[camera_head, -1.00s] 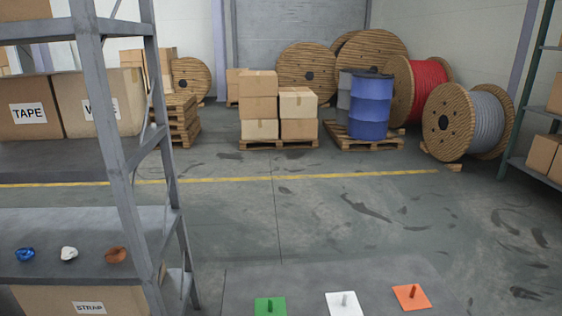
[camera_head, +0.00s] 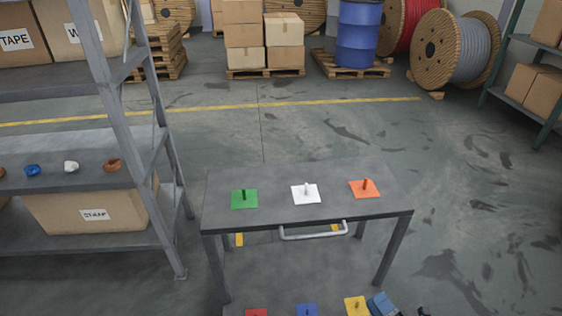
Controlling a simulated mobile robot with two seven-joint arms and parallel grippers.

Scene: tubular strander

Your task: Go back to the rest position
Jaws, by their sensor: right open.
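My right gripper (camera_head: 404,311) shows only as a small part at the bottom edge, right of centre, and it is open. A blue-grey piece (camera_head: 382,303) shows beside it, next to the yellow plate (camera_head: 357,306); I cannot tell what it is. Most of the right gripper is cut off by the frame. My left gripper is not in view.
A grey cart (camera_head: 390,208) carries green (camera_head: 244,199), white (camera_head: 306,194) and orange (camera_head: 365,189) peg plates. Red (camera_head: 256,312) and blue (camera_head: 306,310) plates show below. A metal shelf (camera_head: 107,91) stands left. The floor (camera_head: 470,200) right of the cart is clear.

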